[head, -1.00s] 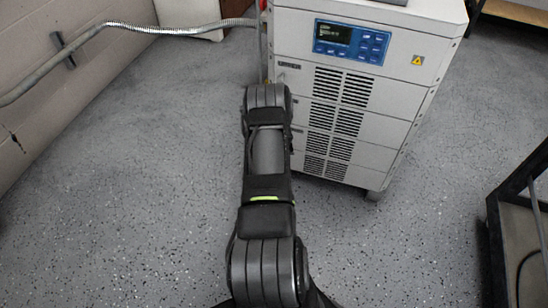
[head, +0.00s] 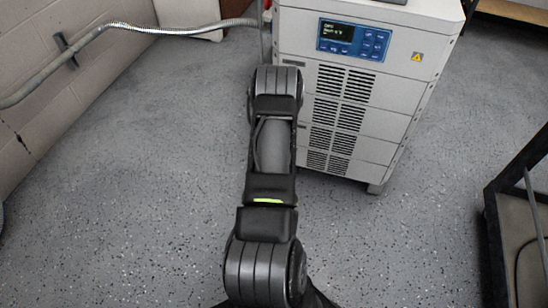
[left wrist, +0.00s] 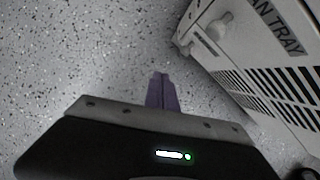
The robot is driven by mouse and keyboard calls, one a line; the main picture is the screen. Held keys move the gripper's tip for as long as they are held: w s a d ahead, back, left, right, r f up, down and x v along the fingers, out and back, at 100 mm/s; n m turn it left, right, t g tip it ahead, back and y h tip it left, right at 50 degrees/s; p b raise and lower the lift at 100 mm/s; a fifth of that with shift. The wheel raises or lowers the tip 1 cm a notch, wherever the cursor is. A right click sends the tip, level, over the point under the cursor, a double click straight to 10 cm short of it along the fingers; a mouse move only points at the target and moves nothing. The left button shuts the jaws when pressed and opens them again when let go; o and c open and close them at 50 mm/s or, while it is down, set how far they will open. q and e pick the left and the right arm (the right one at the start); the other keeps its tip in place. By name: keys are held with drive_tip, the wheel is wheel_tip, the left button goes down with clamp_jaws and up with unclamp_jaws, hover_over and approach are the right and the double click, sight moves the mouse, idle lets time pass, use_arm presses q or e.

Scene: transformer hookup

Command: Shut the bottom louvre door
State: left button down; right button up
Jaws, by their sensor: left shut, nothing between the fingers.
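A pale grey cabinet (head: 405,100) stands ahead with louvred panels stacked on its front. The bottom louvre door (head: 345,165) is the lowest slotted panel in the head view. Its left part is hidden behind my arm, and it looks about flush there. In the left wrist view, a slotted cabinet face (left wrist: 262,92) runs down the right side, with a round knob and lettering ending "AN TRAY" near the top. My left gripper (left wrist: 162,82) is shut and empty, its purple fingers over the floor, left of that face and apart from it. My right gripper is out of view.
A blue display panel (head: 354,39) is above the louvres. A conduit (head: 110,26) runs along the block wall at left. A black metal frame (head: 512,190) stands at right. The speckled floor before the cabinet is clear.

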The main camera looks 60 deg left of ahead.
use_arm(q)
drive_tip(key=shift+s+p+v, duration=0.15)
drive_tip(key=shift+p+v, duration=0.05)
drive_tip(key=shift+v, duration=0.75)
drive_tip(key=shift+s+p+v, duration=0.15)
drive_tip(key=shift+v, duration=0.8)
drive_tip(key=shift+a, duration=0.15)
drive_tip(key=w+d+f+n+t+h, duration=0.1)
drive_tip(key=w+d+f+n+h, duration=0.1)
drive_tip(key=d+n, duration=0.7)
drive_tip(key=w+d+f+n+h, duration=0.15)
drive_tip(key=d+n, duration=0.35)
drive_tip(key=d, duration=0.8)
drive_tip(key=w+d+f+n+t+h, duration=0.1)
drive_tip(key=w+d+n+h, duration=0.1)
drive_tip(key=d+n, duration=0.7)
drive_tip(key=s+d+r+g+h, duration=0.15)
drive_tip(key=s+d, duration=0.35)
drive_tip(key=d, duration=0.9)
drive_tip(key=s+d+r+g+h, duration=0.15)
drive_tip(key=s+d, duration=0.25)
drive_tip(key=d, duration=0.9)
wheel_tip(320, 180, up, 25)
drive_tip(key=d+p, duration=0.1)
drive_tip(key=p, duration=2.2)
drive_tip(key=shift+d+t+p, duration=0.3)
drive_tip(key=shift+d, duration=0.1)
